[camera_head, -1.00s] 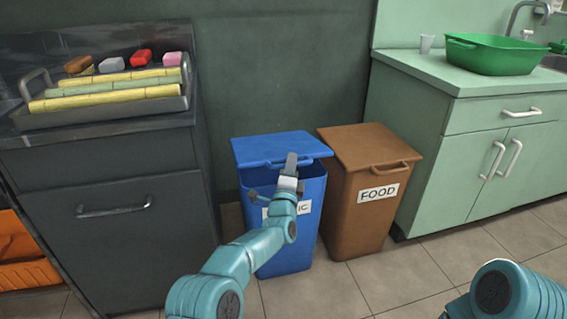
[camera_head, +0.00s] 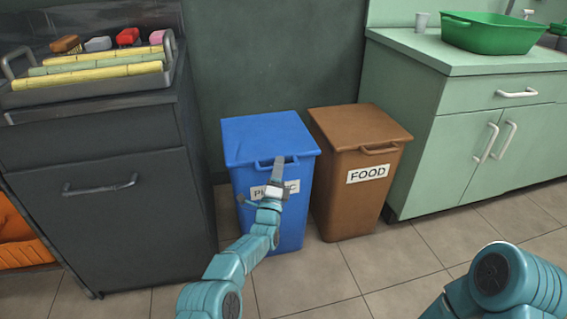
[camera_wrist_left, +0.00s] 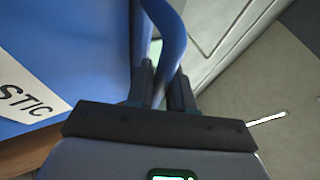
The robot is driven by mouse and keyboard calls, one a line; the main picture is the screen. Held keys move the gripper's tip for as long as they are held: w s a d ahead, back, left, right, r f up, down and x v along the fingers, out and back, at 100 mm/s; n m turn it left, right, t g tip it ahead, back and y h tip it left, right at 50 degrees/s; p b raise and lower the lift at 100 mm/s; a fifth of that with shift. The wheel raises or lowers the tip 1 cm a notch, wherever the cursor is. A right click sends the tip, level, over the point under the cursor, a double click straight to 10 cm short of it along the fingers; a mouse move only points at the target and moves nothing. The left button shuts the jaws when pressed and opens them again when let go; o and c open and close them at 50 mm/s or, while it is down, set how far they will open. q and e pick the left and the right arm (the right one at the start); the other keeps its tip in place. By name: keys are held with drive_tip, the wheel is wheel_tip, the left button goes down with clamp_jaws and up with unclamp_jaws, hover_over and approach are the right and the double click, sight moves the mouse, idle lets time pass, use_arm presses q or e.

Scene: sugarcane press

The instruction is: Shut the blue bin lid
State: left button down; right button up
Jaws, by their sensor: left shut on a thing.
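The blue bin (camera_head: 292,215) stands on the floor between the dark cabinet and the brown bin, its white label partly hidden by my left gripper. Its blue lid (camera_head: 265,135) lies flat on top, with no gap visible at the rim. My left gripper (camera_head: 277,168) is at the lid's front handle and shut on it. In the left wrist view, the blue handle (camera_wrist_left: 170,30) passes between the fingers (camera_wrist_left: 163,85), with the bin's label (camera_wrist_left: 25,95) at the left. My right gripper is out of view; only part of my right arm shows at the lower right.
A brown bin (camera_head: 350,205) labelled FOOD stands close on the right with its lid down. A dark cabinet (camera_head: 110,215) with a tray of canes on top is on the left. A green counter (camera_head: 450,150) is on the right. The tiled floor in front (camera_head: 330,275) is clear.

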use_arm(q)
drive_tip(key=shift+f, duration=0.5)
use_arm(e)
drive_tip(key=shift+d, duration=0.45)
use_arm(q)
drive_tip(key=shift+a+f, duration=0.1)
drive_tip(key=shift+f, duration=0.05)
drive_tip(key=c, duration=1.1)
unclamp_jaws()
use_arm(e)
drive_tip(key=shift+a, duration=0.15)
use_arm(q)
drive_tip(key=shift+r, duration=0.35)
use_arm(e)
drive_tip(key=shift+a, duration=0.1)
